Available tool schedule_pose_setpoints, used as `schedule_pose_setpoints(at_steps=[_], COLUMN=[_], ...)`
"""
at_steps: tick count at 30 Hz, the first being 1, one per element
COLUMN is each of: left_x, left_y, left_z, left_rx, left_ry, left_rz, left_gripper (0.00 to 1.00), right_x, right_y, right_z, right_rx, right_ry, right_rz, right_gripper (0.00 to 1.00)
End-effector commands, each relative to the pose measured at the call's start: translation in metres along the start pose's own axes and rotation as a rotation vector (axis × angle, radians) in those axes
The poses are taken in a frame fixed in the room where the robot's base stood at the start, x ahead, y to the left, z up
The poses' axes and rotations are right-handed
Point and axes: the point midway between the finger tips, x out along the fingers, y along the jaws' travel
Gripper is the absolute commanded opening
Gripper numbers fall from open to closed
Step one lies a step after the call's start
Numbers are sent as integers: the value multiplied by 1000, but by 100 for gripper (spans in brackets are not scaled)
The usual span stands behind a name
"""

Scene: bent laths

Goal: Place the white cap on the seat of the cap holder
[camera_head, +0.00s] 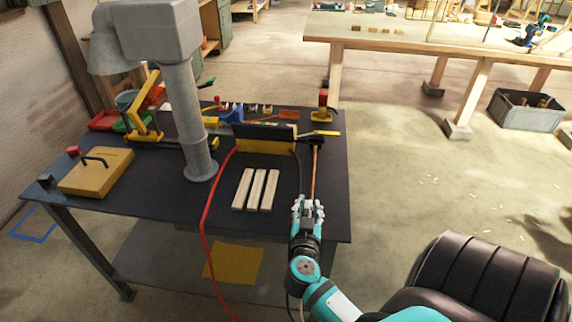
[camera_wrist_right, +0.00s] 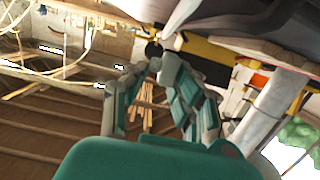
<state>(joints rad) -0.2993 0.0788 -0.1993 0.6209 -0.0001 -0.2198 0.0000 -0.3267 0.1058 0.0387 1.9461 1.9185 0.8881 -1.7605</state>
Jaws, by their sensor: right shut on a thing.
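My right gripper (camera_head: 308,207), teal with grey fingertips, is at the table's front right edge; its fingers also show in the wrist view (camera_wrist_right: 156,66). Its fingertips are together at a small dark round thing (camera_wrist_right: 153,49), which I cannot identify. In the head view a thin brown rod (camera_head: 315,170) with a dark head runs along the table just beyond the fingers. I cannot tell whether the gripper touches it. I cannot make out the white cap or the cap holder's seat in either view. My left gripper is not in view.
The dark table (camera_head: 225,205) carries three pale laths (camera_head: 256,189), a yellow block with a black handle (camera_head: 97,171) and a thick grey column (camera_head: 184,120). A red cable (camera_head: 207,210) hangs over its front edge.

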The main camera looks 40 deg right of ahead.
Motion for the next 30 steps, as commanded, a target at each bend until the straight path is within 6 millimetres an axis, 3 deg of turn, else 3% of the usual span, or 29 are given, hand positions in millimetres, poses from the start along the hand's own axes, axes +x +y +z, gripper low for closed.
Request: schedule_pose_setpoints(at_steps=[4, 10, 14, 16, 20, 24, 30], left_x=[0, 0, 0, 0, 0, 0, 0], left_y=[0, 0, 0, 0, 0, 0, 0], left_z=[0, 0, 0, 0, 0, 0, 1], left_rx=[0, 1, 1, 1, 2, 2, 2], left_ry=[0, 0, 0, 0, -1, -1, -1], left_rz=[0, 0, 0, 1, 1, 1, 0], left_gripper=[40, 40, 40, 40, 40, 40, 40], right_x=[1, 2, -6, -18, -60, -122, -195], right_y=[13, 15, 0, -18, -60, -94, -111], right_z=[-1, -3, -16, -29, -55, -68, -71], right_rx=[0, 1, -7, -18, -51, -87, -121], right_ry=[0, 1, 5, 6, 6, 1, -3], right_rz=[-1, -5, -61, -131, -323, -546, -775], right_gripper=[8, 8, 8, 8, 8, 8, 8])
